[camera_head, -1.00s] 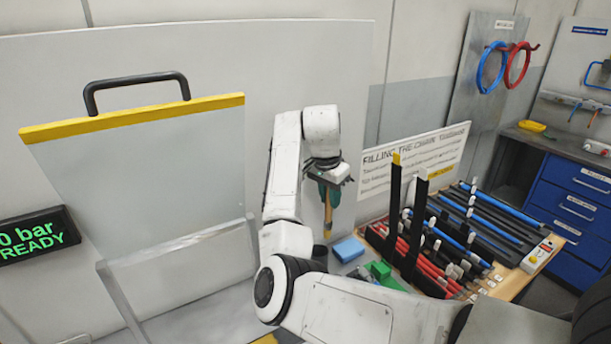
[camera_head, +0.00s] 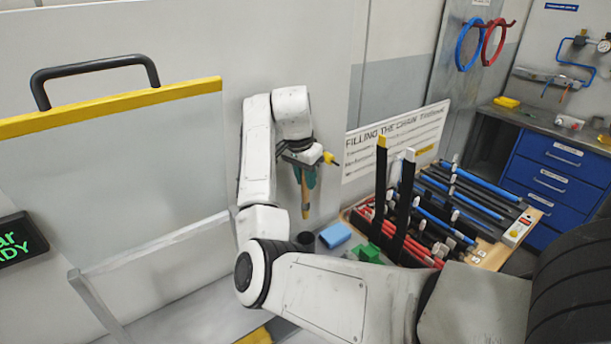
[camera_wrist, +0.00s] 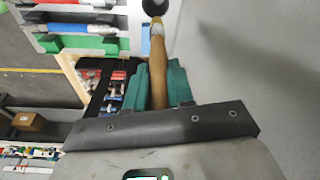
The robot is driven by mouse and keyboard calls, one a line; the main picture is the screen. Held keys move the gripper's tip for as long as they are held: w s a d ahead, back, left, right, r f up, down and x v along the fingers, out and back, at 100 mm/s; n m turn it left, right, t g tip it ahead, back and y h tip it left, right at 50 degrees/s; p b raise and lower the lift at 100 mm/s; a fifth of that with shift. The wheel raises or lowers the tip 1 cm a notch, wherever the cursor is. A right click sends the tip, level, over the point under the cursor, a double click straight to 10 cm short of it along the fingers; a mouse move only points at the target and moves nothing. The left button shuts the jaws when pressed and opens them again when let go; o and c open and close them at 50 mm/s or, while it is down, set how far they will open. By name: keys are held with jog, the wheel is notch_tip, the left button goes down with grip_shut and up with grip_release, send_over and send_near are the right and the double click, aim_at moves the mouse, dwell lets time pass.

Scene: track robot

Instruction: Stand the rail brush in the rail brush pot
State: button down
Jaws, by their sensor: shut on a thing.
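My gripper (camera_head: 307,176), with green fingers, is shut on the rail brush (camera_head: 305,200). The brush has a tan wooden handle and hangs about upright, its lower end free. In the wrist view the brush (camera_wrist: 173,72) runs away from between the fingers (camera_wrist: 160,88) to a pale end. The rail brush pot (camera_head: 305,238) is a small dark pot, partly hidden behind my arm. It stands below the brush, with a gap between them in the head view. The dark round pot (camera_wrist: 155,7) also shows just past the brush's far end in the wrist view; whether they touch is unclear there.
A blue block (camera_head: 335,235) and green blocks (camera_head: 369,253) lie right of the pot. Further right is a wooden board with red and blue tubes and two tall black uprights (camera_head: 380,180). A yellow-tipped item (camera_head: 330,158) shows beside my gripper. A pale wall stands behind.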

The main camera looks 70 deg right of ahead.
aim_at(306, 218)
jog(key=shift+w+a+f+b+x, duration=0.1)
jog(key=shift+a+b+x, duration=0.55)
jog(key=shift+x, duration=1.6)
jog(key=shift+w+a+f+b+x, duration=0.25)
jog(key=shift+b+x, duration=0.85)
jog(key=shift+x, duration=1.1)
jog(key=shift+a+r+b+x, duration=0.1)
jog(key=shift+a+b+x, duration=0.6)
jog(key=shift+x, duration=1.55)
jog(key=shift+d, duration=0.2)
jog(key=c, duration=0.9)
grip_release()
jog(key=b+v, duration=0.1)
jog(key=v, duration=0.9)
jog(key=shift+a+r, duration=0.1)
jog(key=shift+r, duration=0.25)
jog(key=shift+f, duration=0.1)
